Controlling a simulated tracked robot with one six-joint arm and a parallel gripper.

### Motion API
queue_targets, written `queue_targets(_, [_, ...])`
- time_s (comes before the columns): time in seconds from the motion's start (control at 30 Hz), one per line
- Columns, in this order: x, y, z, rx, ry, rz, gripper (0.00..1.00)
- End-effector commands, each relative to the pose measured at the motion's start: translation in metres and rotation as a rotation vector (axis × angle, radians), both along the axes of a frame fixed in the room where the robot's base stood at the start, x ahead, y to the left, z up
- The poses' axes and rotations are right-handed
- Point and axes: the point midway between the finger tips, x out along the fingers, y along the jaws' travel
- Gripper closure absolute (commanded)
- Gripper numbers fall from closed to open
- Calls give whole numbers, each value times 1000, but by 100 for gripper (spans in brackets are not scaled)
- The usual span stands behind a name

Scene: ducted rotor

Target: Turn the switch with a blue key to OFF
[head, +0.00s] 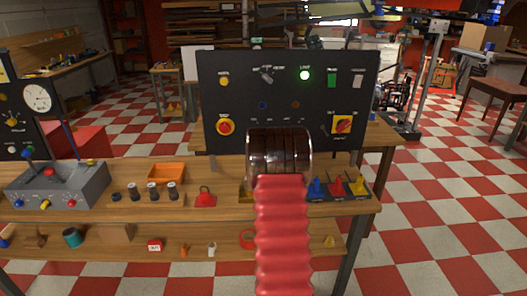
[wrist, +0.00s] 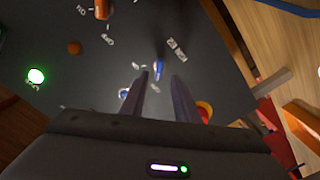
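The dark control panel (head: 230,90) stands upright at the back of the bench. A small blue part (head: 262,105) shows on it left of centre. In the wrist view an elongated blue part that looks like the blue key (wrist: 158,68) sticks out from the panel near white labels, too small to read surely. A second blue part (wrist: 124,93) is to its lower left. My gripper (wrist: 160,76) is open and empty, its fingers apart, with the elongated blue part just beyond the fingertips; contact cannot be told. In the head view my arm hides the gripper.
The panel also carries a lit green lamp (head: 305,75), a red button (head: 225,127) on yellow and a red rotary switch (head: 342,125) on a yellow plate. A grey control box (head: 58,187), an orange tray (head: 166,173) and a red padlock (head: 205,198) are on the bench.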

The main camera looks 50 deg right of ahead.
Motion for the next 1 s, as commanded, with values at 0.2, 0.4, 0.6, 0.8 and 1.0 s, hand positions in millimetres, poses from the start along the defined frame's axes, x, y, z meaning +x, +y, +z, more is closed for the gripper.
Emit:
queue_targets(0.2, [-18,21,0,1,1,0,72])
queue_targets(0.4, [-35,41,-1,1,2,1,72])
queue_targets(0.6, [-52,60,-1,1,2,1,72])
queue_targets(0.8, [-63,73,-1,1,2,1,72])
queue_targets(1.0, [-65,76,-2,0,2,2,72])
